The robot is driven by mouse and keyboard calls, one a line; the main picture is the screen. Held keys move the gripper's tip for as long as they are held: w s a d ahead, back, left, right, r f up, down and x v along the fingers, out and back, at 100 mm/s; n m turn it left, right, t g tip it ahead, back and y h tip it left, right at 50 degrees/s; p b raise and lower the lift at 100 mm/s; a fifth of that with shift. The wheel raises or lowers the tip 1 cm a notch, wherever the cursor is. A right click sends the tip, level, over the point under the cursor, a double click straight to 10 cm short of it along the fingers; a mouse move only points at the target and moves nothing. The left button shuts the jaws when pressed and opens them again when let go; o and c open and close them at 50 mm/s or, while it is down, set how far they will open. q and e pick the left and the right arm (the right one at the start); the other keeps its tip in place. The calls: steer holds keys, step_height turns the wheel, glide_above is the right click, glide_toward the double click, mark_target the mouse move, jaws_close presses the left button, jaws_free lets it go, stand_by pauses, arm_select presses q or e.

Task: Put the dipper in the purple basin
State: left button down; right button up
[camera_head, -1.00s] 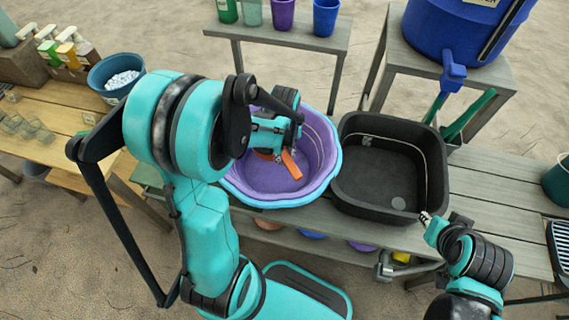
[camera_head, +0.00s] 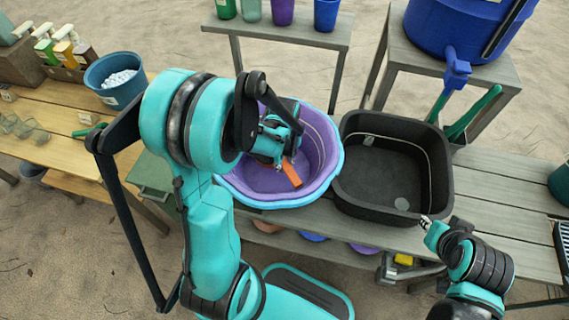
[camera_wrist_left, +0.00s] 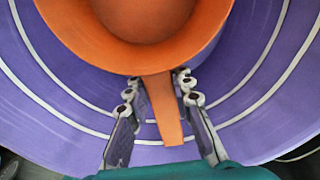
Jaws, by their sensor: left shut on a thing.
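The orange dipper (camera_head: 292,173) shows in the head view only as a short orange piece below my left gripper (camera_head: 283,150). The purple basin (camera_head: 323,150) is around and below it, nested in a light-blue basin (camera_head: 285,202). In the left wrist view the dipper's round cup (camera_wrist_left: 140,50) and flat handle (camera_wrist_left: 162,108) show against the purple basin (camera_wrist_left: 60,110). The fingers of my left gripper (camera_wrist_left: 158,88) are shut on the handle. I cannot tell whether the dipper touches the basin floor. My right gripper (camera_head: 428,222) is by the black tub's front right corner, its jaws too small to read.
A black tub (camera_head: 400,190) stands just right of the basins on the grey slatted bench (camera_head: 500,205). A blue barrel (camera_head: 465,30) with a tap stands behind. A blue bowl (camera_head: 115,90) of white pieces sits on the left table. My left arm hides the basins' left side.

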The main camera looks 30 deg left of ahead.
arm_select(q)
steer(key=c, duration=1.3)
jaws_free()
steer(key=shift+r+p, duration=0.25)
steer(key=shift+p, duration=0.05)
step_height(320, 180, up, 12)
steer(key=p, duration=0.5)
steer(key=s+d+r+n+t, duration=0.2)
steer(key=r+n, duration=0.1)
steer(key=n, duration=0.5)
steer(key=s+d+r+n+t, duration=0.2)
steer(key=s+r+n, duration=0.1)
steer(key=n, duration=0.5)
steer(key=s+d+r+n+t, duration=0.2)
steer(key=s+r+n+t, duration=0.1)
steer(key=n, duration=0.5)
steer(key=shift+d+r+n, duration=0.3)
steer(key=shift+n, duration=0.1)
